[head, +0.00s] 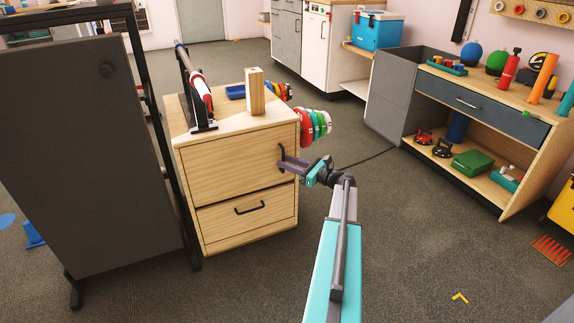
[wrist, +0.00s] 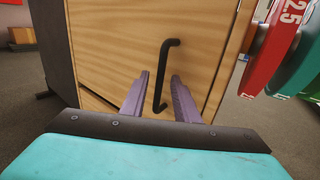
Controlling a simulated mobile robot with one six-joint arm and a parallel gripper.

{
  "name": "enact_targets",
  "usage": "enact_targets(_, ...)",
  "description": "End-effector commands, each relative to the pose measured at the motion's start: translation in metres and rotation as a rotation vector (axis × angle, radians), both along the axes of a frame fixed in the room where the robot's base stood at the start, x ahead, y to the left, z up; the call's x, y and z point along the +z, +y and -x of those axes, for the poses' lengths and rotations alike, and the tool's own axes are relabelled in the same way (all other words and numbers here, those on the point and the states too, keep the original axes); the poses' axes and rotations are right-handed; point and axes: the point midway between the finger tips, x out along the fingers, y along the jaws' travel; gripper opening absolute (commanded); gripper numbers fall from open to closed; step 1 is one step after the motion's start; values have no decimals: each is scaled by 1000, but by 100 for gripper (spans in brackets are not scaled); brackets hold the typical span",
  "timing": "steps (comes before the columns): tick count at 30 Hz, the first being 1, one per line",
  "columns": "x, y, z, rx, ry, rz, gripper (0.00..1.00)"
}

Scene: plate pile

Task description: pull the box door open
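The box is a light wooden cabinet (head: 232,187) in the head view. Its upper door (head: 228,165) looks closed and has a black vertical handle (head: 281,158) near its right edge. In the wrist view the handle (wrist: 161,80) stands out from the wooden door (wrist: 115,45). My gripper (head: 284,161) is at this handle. In the wrist view the two purple fingers of my gripper (wrist: 160,76) are apart, one on each side of the handle, with gaps visible. The fingers' exact depth relative to the handle is hard to tell.
A drawer (head: 247,215) with a horizontal handle sits below the door. Coloured weight plates (head: 314,126) hang off the cabinet's right side, close to my gripper. A dark panel on a frame (head: 90,150) stands close on the left. The floor (head: 420,240) at right is mostly open.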

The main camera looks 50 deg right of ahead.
Motion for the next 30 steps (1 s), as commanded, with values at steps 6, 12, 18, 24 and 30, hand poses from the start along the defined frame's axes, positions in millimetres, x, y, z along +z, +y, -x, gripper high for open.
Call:
enact_targets(6,0,0,0,0,0,0,26)
enact_targets(12,0,0,0,0,0,0,0)
enact_targets(18,0,0,0,0,0,0,0)
enact_targets(24,0,3,1,-3,0,0,0)
enact_targets(30,0,12,3,-15,1,0,0)
